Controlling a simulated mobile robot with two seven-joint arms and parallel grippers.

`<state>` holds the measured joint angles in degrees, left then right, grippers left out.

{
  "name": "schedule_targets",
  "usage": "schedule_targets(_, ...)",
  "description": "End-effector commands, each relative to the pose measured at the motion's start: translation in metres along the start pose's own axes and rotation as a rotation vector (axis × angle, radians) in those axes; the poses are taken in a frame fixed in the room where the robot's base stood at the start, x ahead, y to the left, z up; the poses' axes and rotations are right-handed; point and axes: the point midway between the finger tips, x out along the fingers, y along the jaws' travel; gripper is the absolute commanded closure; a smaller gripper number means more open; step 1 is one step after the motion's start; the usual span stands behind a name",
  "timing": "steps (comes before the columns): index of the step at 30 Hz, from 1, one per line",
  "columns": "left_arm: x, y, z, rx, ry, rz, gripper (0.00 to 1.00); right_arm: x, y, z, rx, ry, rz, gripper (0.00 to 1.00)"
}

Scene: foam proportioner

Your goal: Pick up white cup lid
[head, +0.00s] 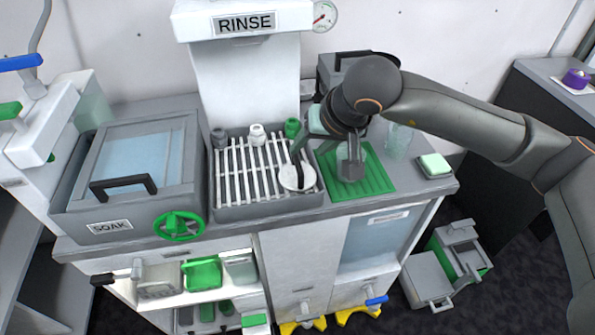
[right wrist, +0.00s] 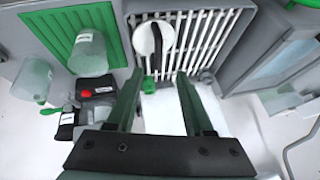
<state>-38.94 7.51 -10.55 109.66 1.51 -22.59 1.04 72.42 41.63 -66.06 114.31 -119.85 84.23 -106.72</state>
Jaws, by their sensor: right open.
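The white cup lid (head: 290,179) is a round white disc with a dark curved strip on it. It lies on the slatted rack of the rinse tray, near the tray's right side. In the right wrist view the lid (right wrist: 143,38) shows at the top, beyond the fingertips. My right gripper (right wrist: 160,78) is open with nothing between its fingers. In the head view my right gripper (head: 307,132) is above the tray's back right part, apart from the lid and partly hidden by its own wrist. My left gripper is not in view.
A lidded soak basin (head: 140,160) stands left. The rinse column (head: 240,85) rises behind the tray.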

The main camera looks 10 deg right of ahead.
Motion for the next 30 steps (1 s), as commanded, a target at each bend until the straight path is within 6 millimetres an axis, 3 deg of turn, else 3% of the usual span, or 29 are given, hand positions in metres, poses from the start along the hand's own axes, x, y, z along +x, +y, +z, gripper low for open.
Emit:
schedule_targets(6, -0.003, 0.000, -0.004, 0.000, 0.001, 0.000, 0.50, 0.037, -0.001, 0.001, 0.003, -0.005, -0.002, 0.48)
schedule_targets(13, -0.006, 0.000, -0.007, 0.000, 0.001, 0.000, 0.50, 0.054, 0.000, 0.001, 0.004, -0.004, -0.004, 0.48)
schedule_targets(21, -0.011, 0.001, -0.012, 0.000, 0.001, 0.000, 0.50, 0.093, 0.003, 0.001, 0.004, -0.005, -0.005, 0.48)
schedule_targets(30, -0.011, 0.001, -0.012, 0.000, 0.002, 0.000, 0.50, 0.100, 0.003, 0.001, 0.002, -0.003, -0.006, 0.48)
